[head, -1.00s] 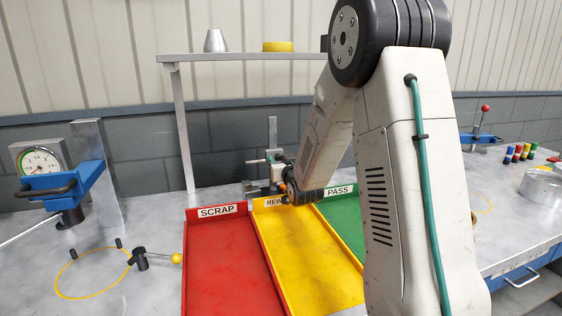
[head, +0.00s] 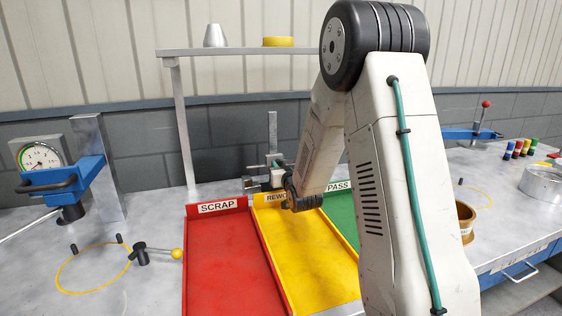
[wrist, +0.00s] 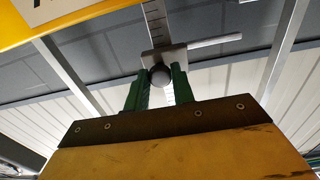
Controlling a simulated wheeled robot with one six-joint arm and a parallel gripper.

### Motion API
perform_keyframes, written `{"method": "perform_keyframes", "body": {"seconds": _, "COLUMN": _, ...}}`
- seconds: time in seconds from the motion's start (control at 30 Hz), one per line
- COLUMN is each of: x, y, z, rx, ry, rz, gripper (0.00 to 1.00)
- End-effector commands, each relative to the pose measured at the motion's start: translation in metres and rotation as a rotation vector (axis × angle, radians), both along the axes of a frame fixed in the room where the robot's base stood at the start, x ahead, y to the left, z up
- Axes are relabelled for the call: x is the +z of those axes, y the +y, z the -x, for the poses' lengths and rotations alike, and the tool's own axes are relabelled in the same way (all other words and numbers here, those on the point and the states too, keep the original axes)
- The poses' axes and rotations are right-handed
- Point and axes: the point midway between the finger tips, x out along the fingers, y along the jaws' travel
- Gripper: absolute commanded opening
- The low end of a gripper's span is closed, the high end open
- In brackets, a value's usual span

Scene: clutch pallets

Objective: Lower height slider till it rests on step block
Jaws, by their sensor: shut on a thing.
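The height gauge stands at the back of the bench, behind the trays; its upright grey scale (head: 272,130) shows in the head view. The height slider (wrist: 172,58) is a grey block on this scale, with a dark round knob (wrist: 160,76) and a thin arm pointing right in the wrist view. My gripper (wrist: 159,84) has its green fingers shut on the slider at the knob. In the head view my wrist partly hides the gripper and the gauge's foot. I cannot make out the step block or any gap under the slider.
Red SCRAP (head: 225,265), yellow rework (head: 305,265) and green PASS (head: 340,220) trays lie in front of the gauge. A shelf (head: 240,51) stands above and behind. A dial gauge stand (head: 62,175) is at left. A brass ring (head: 466,222) is right of my arm.

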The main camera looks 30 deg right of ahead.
Motion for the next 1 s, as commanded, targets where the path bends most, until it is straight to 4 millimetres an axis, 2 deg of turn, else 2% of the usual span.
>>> {"method": "perform_keyframes", "body": {"seconds": 0.1, "x": 0.000, "y": 0.000, "z": 0.000, "rx": 0.000, "ry": 0.000, "rz": 0.000, "gripper": 0.00}}
{"method": "perform_keyframes", "body": {"seconds": 0.13, "x": 0.000, "y": 0.000, "z": 0.000, "rx": 0.000, "ry": 0.000, "rz": 0.000, "gripper": 0.27}}
{"method": "perform_keyframes", "body": {"seconds": 0.2, "x": 0.001, "y": 0.000, "z": 0.000, "rx": 0.000, "ry": 0.000, "rz": 0.000, "gripper": 0.47}}
{"method": "perform_keyframes", "body": {"seconds": 0.57, "x": 0.001, "y": 0.001, "z": 0.005, "rx": 0.000, "ry": 0.000, "rz": 0.000, "gripper": 0.47}}
{"method": "perform_keyframes", "body": {"seconds": 1.0, "x": 0.001, "y": 0.019, "z": 0.068, "rx": -0.001, "ry": -0.001, "rz": 0.000, "gripper": 0.47}}
